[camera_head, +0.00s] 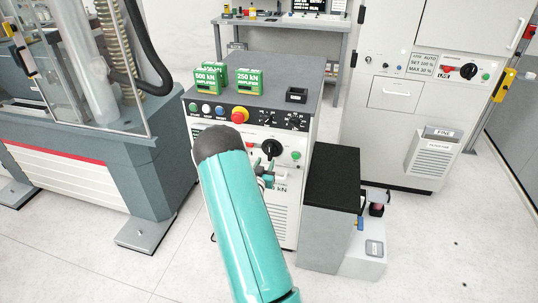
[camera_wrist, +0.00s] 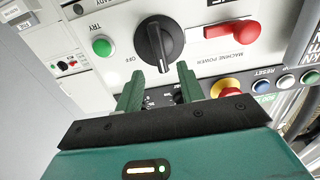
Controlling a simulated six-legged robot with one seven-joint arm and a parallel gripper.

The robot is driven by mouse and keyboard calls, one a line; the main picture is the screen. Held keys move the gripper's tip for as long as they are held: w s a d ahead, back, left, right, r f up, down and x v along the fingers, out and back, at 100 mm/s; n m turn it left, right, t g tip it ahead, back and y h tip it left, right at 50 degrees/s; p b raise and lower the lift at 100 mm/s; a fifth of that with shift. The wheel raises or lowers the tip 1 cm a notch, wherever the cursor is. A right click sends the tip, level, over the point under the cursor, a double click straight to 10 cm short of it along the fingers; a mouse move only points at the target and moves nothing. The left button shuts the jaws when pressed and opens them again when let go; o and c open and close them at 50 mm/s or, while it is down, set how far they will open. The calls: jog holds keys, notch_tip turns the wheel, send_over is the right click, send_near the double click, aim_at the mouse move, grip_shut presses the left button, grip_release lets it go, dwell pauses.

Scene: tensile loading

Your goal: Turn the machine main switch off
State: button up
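The black rotary switch knob (camera_head: 271,148) is on the front of the grey control cabinet (camera_head: 290,215). In the wrist view the knob (camera_wrist: 158,43) is just beyond my fingertips, its raised bar nearly upright and slightly tilted, with an "OFF" label at its lower left. My gripper (camera_wrist: 160,72) is open, fingers spread and empty, pointing at the knob's lower end. I cannot tell if they touch. In the head view my arm covers part of the cabinet, and my gripper (camera_head: 265,179) shows just below the knob.
A green button (camera_wrist: 103,46) is left of the knob in the wrist view. A red-and-yellow emergency stop (camera_head: 239,115) and small buttons are above it in the head view. Green boxes (camera_head: 249,81) stand on the cabinet top. A dark-topped block (camera_head: 333,178) stands at its right.

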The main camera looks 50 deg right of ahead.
aim_at(269, 153)
jog(key=x, duration=0.6)
jog(key=shift+w+d, duration=0.2)
jog(key=shift+d, duration=0.1)
grip_shut()
